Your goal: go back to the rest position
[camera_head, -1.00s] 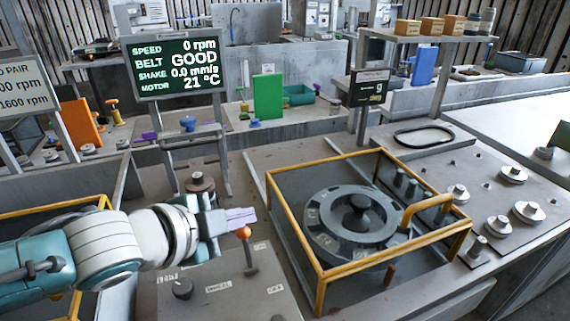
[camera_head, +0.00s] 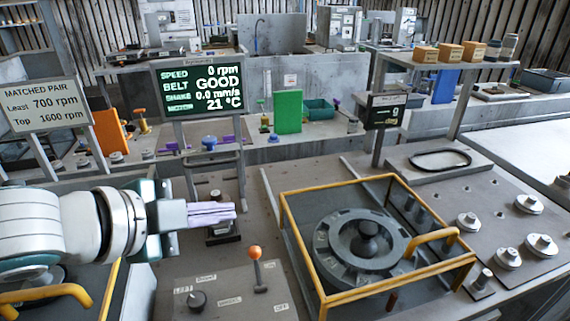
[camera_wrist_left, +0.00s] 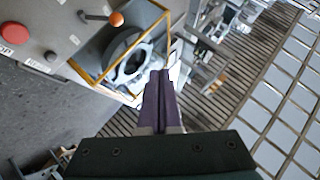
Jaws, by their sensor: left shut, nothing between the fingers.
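My left gripper (camera_head: 234,213) comes in from the left in the head view, pointing right. Its pale purple fingers are shut together with nothing between them. It hangs above the bench, left of and above the orange-knobbed lever (camera_head: 254,253), and covers part of the dark stand behind it. In the left wrist view the shut fingers (camera_wrist_left: 160,75) point up toward the yellow-framed guard (camera_wrist_left: 150,52). My right gripper is in neither view.
A yellow-framed guard (camera_head: 330,297) encloses a grey round housing (camera_head: 335,240). A screen (camera_head: 200,88) stands behind my gripper. A control panel (camera_head: 225,290) with lever and knob lies below. Pulleys (camera_head: 508,257) stand on the right bench. A belt (camera_head: 440,160) lies behind them.

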